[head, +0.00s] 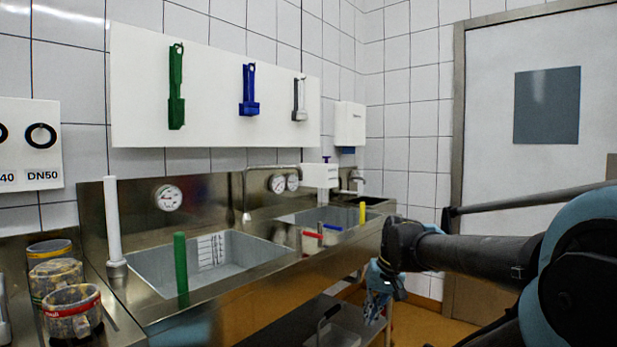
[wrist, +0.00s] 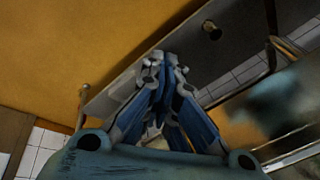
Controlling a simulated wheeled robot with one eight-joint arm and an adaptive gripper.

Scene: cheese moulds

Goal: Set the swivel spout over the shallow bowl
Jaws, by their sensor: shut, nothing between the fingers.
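The swivel spout (head: 245,192) is a thin metal pipe at the back of the steel sink unit in the head view. It runs left from near the gauges, then bends down, its outlet close to the back right of the left basin (head: 150,262). A second basin (head: 350,232) lies farther right. I cannot tell from their depths which is the shallow bowl. My gripper (head: 377,303) hangs low in front of the unit, right of both basins and well apart from the spout. In the wrist view its blue fingers (wrist: 160,72) are shut and empty.
A green post (head: 181,270) and a white post (head: 112,220) stand by the left basin. Several banded cups (head: 73,312) stand at the left. A lower shelf (head: 310,318) sits beneath the unit. Orange floor (head: 425,326) is open at right.

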